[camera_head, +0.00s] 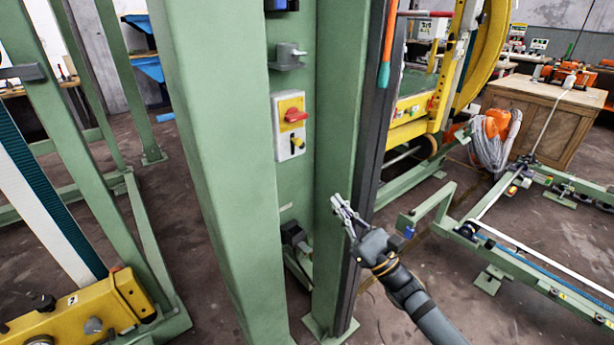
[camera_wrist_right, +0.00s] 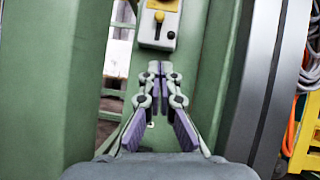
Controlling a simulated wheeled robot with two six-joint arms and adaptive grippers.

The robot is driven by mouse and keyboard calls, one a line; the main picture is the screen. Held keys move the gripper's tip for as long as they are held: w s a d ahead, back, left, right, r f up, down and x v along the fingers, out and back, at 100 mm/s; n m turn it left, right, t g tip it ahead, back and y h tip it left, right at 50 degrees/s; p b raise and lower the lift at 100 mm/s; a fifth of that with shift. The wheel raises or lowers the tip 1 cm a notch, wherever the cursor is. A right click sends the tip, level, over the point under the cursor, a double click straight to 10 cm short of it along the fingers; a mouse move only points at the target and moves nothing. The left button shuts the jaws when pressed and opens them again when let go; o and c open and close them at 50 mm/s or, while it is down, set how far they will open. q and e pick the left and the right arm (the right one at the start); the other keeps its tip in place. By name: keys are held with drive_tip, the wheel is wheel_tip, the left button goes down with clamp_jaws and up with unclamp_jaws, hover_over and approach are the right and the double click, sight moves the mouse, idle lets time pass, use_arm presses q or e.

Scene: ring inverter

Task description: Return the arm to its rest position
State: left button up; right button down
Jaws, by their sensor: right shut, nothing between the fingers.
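My right gripper (camera_head: 347,212) is in front of the green machine column, at the lower part of its front post, below the switch box. Its fingers are shut with nothing between them, pointing up and left. In the right wrist view the gripper (camera_wrist_right: 160,72) shows its two fingers together at the tips, in front of a green panel. The switch box (camera_head: 290,125) with a red rotary knob and a yellow-black lower knob is above and left of the gripper; its lower part shows in the wrist view (camera_wrist_right: 158,25). My left gripper is not in view.
Green posts (camera_head: 222,150) stand close left of my right arm. A dark vertical rail (camera_head: 372,150) runs just behind the gripper. A low green frame (camera_head: 520,260) lies at the right. A wooden crate (camera_head: 535,118) stands at the back right. Bare floor shows (camera_head: 440,265) right of my arm.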

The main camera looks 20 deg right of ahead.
drive_tip(key=shift+h, duration=0.3)
wheel_tip(320, 180, down, 15)
drive_tip(key=d+m+g+h, duration=0.2)
drive_tip(key=m+g+h, duration=0.6)
drive_tip(key=m, duration=1.5)
drive_tip(key=s+f+m+g+h, duration=0.2)
drive_tip(key=s+f+m+g, duration=0.35)
drive_tip(key=s+m, duration=0.45)
drive_tip(key=s+f+m+g+h, duration=0.2)
drive_tip(key=s+f+m+g, duration=0.3)
drive_tip(key=s+m, duration=0.4)
drive_tip(key=s+d+f+m+g, duration=0.1)
drive_tip(key=s+f, duration=0.3)
drive_tip(key=f, duration=1.2)
drive_tip(key=s+d+f+g, duration=0.1)
drive_tip(key=s+f, duration=0.2)
drive_tip(key=f, duration=1.3)
use_arm(q)
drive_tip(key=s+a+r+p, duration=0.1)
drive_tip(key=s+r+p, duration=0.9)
drive_tip(key=p, duration=1.1)
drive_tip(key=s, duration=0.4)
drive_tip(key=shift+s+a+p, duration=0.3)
drive_tip(key=shift+p, duration=0.05)
use_arm(e)
drive_tip(key=s+d+r, duration=0.1)
drive_tip(key=s+r, duration=0.8)
drive_tip(key=s, duration=0.6)
drive_tip(key=shift+d+r, duration=0.2)
drive_tip(key=shift+r, duration=0.2)
